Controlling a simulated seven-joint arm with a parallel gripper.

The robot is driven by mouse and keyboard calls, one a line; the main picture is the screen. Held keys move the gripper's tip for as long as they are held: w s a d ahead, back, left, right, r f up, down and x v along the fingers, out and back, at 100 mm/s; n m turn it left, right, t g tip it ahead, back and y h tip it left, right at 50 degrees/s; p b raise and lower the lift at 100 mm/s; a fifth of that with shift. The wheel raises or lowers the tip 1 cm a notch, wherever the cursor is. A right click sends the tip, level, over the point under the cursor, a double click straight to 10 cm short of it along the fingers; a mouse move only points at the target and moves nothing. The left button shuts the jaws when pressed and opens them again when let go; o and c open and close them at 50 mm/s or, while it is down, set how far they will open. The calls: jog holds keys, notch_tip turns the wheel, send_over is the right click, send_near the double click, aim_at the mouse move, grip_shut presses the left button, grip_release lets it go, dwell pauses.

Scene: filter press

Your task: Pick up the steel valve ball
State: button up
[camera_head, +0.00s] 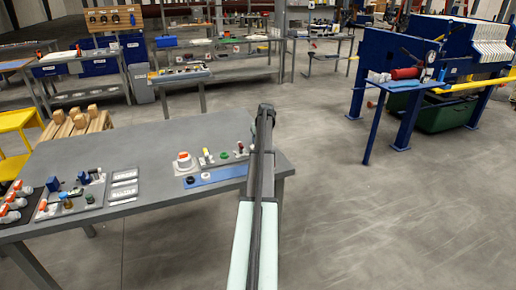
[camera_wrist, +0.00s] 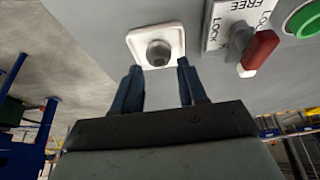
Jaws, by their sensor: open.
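The steel valve ball (camera_wrist: 158,52) is a grey round ball in a white square seat (camera_wrist: 139,36) in the wrist view. My gripper (camera_wrist: 159,67) is open in the wrist view. Its two dark blue fingers are apart, with their tips at the left and right near edges of the seat and the ball between and just beyond them. I cannot tell whether the tips touch the seat. In the head view my arm covers this part of the grey bench, and the ball cannot be made out.
In the wrist view, a red-handled lever (camera_wrist: 260,49) on a FREE/LOCK plate and a green-ringed part (camera_wrist: 302,19) stand right of the seat. The head view shows a grey bench (camera_head: 150,140) with a blue mat (camera_head: 222,174) and an orange-topped white part (camera_head: 184,161).

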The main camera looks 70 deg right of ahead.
jog(key=x, duration=0.3)
jog(key=shift+d+f, duration=0.1)
jog(key=shift+f, duration=0.1)
jog(key=c, duration=0.7)
jog(key=shift+o, duration=0.2)
notch_tip(320, 180, up, 9)
jog(key=w+a+r+n+t+y, duration=0.1)
jog(key=w+a+r+n+y, duration=0.2)
jog(key=w+a+n, duration=0.6)
jog(key=w+a+r, duration=0.1)
jog(key=w+a, duration=0.1)
jog(key=a, duration=0.3)
jog(key=shift+w, duration=0.3)
